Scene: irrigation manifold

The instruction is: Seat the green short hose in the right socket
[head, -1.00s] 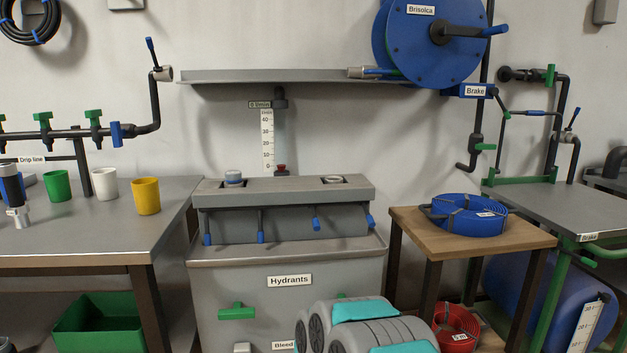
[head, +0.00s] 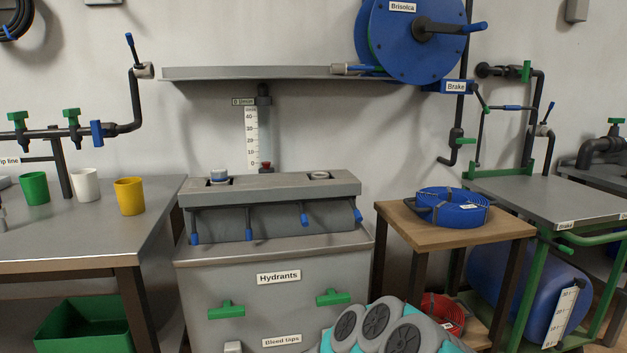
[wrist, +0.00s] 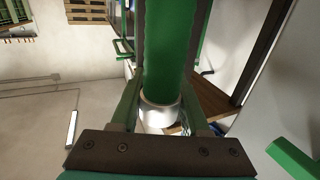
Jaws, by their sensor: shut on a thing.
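The green short hose (wrist: 168,50) stands between the fingers of my gripper (wrist: 162,78) in the wrist view, which is shut on it. A silver collar (wrist: 160,112) sits at the hose's near end. The hose's far end runs out of the top of that view. In the head view, the right socket (head: 320,176) is a pale ring in the top of the grey Hydrants unit (head: 270,188). The left socket (head: 219,177) holds a pale and bluish fitting.
Blue-tipped levers (head: 304,219) hang along the unit's front. A grey shelf (head: 250,73) and a blue reel (head: 412,40) are above. A wooden stand (head: 420,230) with a blue coiled hose (head: 453,206) stands to the right. Cups, including a yellow one (head: 130,196), stand on the left bench.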

